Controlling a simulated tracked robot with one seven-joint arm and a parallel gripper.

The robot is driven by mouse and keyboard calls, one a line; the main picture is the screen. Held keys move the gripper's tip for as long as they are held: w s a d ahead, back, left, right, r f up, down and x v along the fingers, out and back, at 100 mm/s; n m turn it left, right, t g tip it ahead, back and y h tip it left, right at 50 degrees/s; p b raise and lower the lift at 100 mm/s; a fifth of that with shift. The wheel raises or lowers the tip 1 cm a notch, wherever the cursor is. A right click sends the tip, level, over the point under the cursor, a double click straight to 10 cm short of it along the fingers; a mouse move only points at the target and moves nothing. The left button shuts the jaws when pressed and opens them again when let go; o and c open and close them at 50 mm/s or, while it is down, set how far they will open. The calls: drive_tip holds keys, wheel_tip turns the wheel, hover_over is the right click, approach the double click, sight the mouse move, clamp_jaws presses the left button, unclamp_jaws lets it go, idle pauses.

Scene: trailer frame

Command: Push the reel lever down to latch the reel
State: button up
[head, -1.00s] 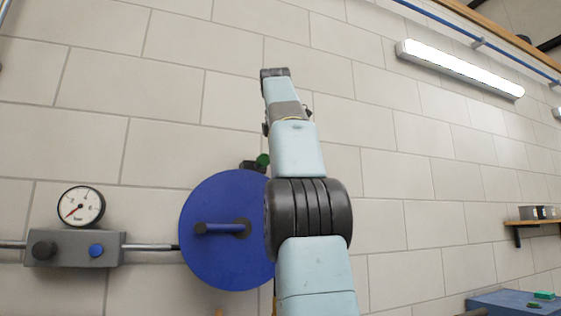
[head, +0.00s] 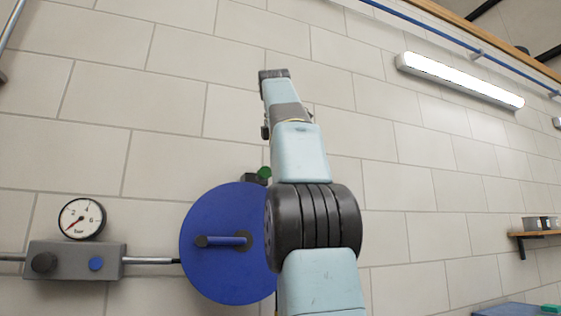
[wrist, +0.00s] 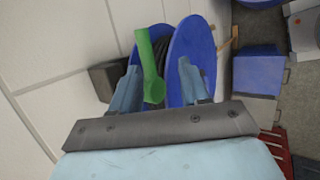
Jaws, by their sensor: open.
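The blue reel (head: 215,270) is mounted at the wall in the head view, its right side hidden by my arm. The green lever shows as a small green end (head: 264,173) at the reel's top. In the wrist view the green lever (wrist: 149,62) stands out beside the reel's blue disc (wrist: 192,45), with dark hose behind it. My gripper (wrist: 159,70) is open, with one finger on each side of the lever in the picture. I cannot tell whether it touches the lever. The fingers cannot be made out in the head view.
A pressure gauge (head: 82,219) sits on a grey block (head: 75,260) left of the reel, with a pipe between block and reel. A dark block (wrist: 108,78) is left of the gripper in the wrist view. Blue bins (wrist: 258,75) stand on the right.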

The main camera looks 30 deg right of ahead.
drive_tip(key=s+a, duration=0.6)
drive_tip(key=s, duration=0.1)
idle(0.7)
drive_tip(key=s+a+f+m+y, duration=0.1)
drive_tip(key=s+a+f+m, duration=0.3)
drive_tip(key=f, duration=1.3)
drive_tip(key=s+a+f+m+y, duration=0.2)
drive_tip(key=s+a+f+m, duration=0.3)
drive_tip(key=f, duration=1.2)
drive_tip(key=s+a+f+m+y, duration=0.1)
drive_tip(key=s+a+f+m, duration=0.3)
drive_tip(key=f, duration=1.3)
drive_tip(key=shift+s+a+f+m+y, duration=0.15)
drive_tip(key=shift+a+f+m+y, duration=0.2)
drive_tip(key=shift+a+m, duration=0.4)
drive_tip(key=shift+a, duration=0.1)
